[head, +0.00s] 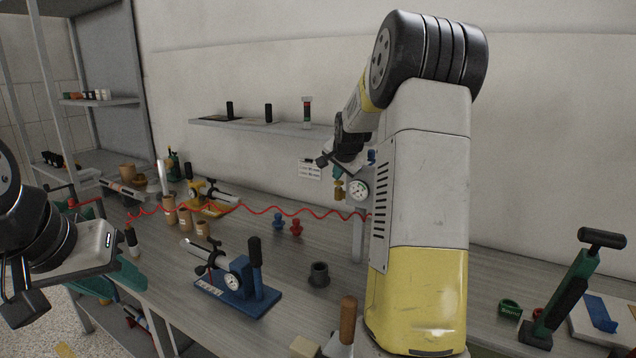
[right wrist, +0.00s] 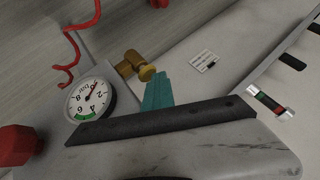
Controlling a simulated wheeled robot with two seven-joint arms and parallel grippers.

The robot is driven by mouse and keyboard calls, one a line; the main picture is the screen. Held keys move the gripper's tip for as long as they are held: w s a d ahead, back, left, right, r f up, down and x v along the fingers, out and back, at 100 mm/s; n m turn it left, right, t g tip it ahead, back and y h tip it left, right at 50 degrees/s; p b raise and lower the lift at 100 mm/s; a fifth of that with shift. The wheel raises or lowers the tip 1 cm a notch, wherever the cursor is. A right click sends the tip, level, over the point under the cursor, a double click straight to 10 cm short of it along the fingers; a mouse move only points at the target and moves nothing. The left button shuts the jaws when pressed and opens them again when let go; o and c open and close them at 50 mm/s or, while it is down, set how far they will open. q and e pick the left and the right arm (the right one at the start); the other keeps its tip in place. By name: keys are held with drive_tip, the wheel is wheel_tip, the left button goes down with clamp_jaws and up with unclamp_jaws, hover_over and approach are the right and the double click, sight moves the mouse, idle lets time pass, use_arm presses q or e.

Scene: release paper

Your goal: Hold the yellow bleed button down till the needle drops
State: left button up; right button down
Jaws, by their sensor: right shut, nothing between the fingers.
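The round white gauge (head: 358,189) stands on a grey post on the bench, left of my right arm. In the right wrist view the gauge (right wrist: 90,98) appears turned over, with a green band at its lower edge and its needle pointing to the upper right. The yellow-brass button (right wrist: 148,73) sits on a brass fitting (right wrist: 130,63) beside it. My right gripper (right wrist: 161,80) is shut and empty, its teal fingertips right at the button; I cannot tell whether they touch it. My left gripper (head: 22,308) hangs at the far left, away from the gauge; its jaw opening is unclear.
A red coiled hose (head: 265,209) runs across to the gauge post. A wall shelf (head: 262,128) is behind; a green-handled tool (head: 563,295) stands at the right.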

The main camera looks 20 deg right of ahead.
sight(341, 183)
drive_tip(key=shift+s+d, duration=0.45)
drive_tip(key=shift+d, duration=0.2)
drive_tip(key=shift+r, duration=0.1)
wheel_tip(341, 183, up, 5)
drive_tip(key=shift+w+a+r, duration=0.1)
drive_tip(key=shift+a+r, duration=0.05)
drive_tip(key=shift+r, duration=0.05)
drive_tip(key=shift+a, duration=0.1)
